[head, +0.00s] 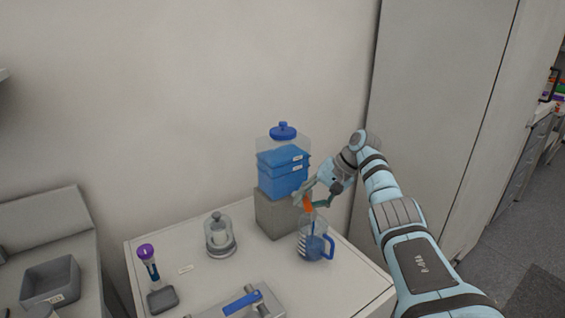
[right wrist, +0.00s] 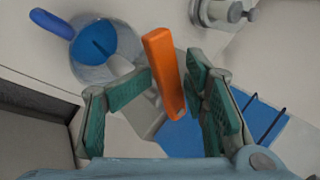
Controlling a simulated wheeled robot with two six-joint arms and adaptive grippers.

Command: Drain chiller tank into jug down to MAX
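The clear chiller tank (head: 284,178) has a blue lid and stands on a grey block. Blue liquid fills its lower part, with the surface near the upper small white label, too small to read. The orange tap handle (head: 308,204) also shows in the right wrist view (right wrist: 164,72). My right gripper (head: 318,200) is open, its green-padded fingers on either side of this handle, the right one closer. The clear jug (head: 313,246) with a blue handle stands below the tap and holds blue liquid. A thin dark blue streak above it looks like a running stream. My left gripper is out of view.
The grey block (head: 277,217) stands on a white table (head: 205,289). A clear lidded jar (head: 219,236), a purple-capped tube on a stand (head: 150,262) and a blue-handled device (head: 243,303) share the table. A grey bin (head: 50,283) is at left.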

